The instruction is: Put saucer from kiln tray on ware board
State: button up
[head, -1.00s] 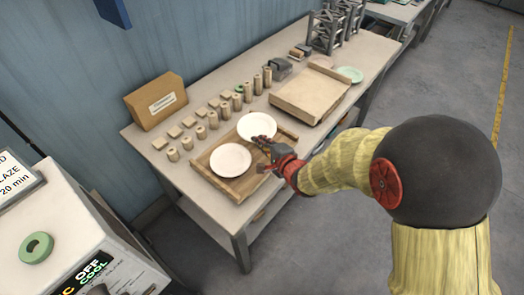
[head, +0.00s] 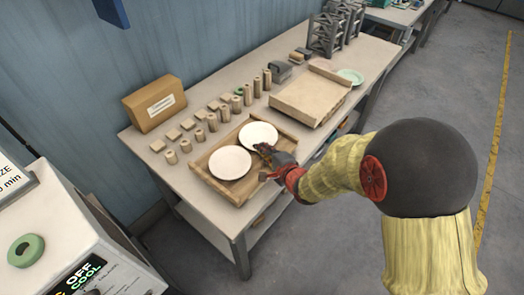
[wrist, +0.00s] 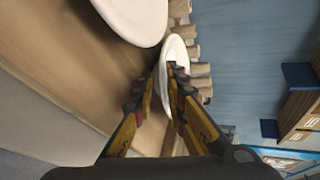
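Two white saucers show at the wooden tray (head: 240,193), which has low raised sides: a near one (head: 230,163) lying in it and a far one (head: 258,134) just behind. My gripper (head: 264,149) is at the right-hand rim of the far saucer. In the wrist view my gripper (wrist: 168,72) has its two fingers on either side of the rim of that saucer (wrist: 171,50), closed close upon it. The near saucer (wrist: 135,15) shows at the top left there. A second wooden board (head: 305,98) with a raised end lies to the right, its top bare.
A pale green saucer (head: 350,76) lies beyond the board. Several clay-coloured posts (head: 212,122) and small blocks stand behind the tray. A cardboard box (head: 154,104) is at the back left, dark metal racks (head: 328,35) at the back right.

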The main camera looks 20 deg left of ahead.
jog(key=shift+r, duration=0.2)
jog(key=p+v, duration=0.3)
jog(key=v, duration=0.9)
jog(key=shift+p, duration=0.3)
jog(key=shift+s, duration=0.1)
jog(key=d+r+n+h, duration=0.35)
jog(key=d+r, duration=0.25)
jog(key=d, duration=0.5)
jog(key=d+r+n+h, duration=0.2)
jog(key=d+r+h, duration=0.4)
jog(key=d, duration=0.5)
jog(key=s+d+r+n+g, duration=0.1)
jog(key=s+d+r+n, duration=0.1)
jog(key=s, duration=0.8)
jog(key=s+d+r+n+g, duration=0.2)
jog(key=s+d+r+n, duration=0.1)
jog(key=s, duration=0.7)
jog(key=shift+d+r+g, duration=0.3)
jog(key=shift+d+r, duration=0.6)
jog(key=shift+d, duration=0.15)
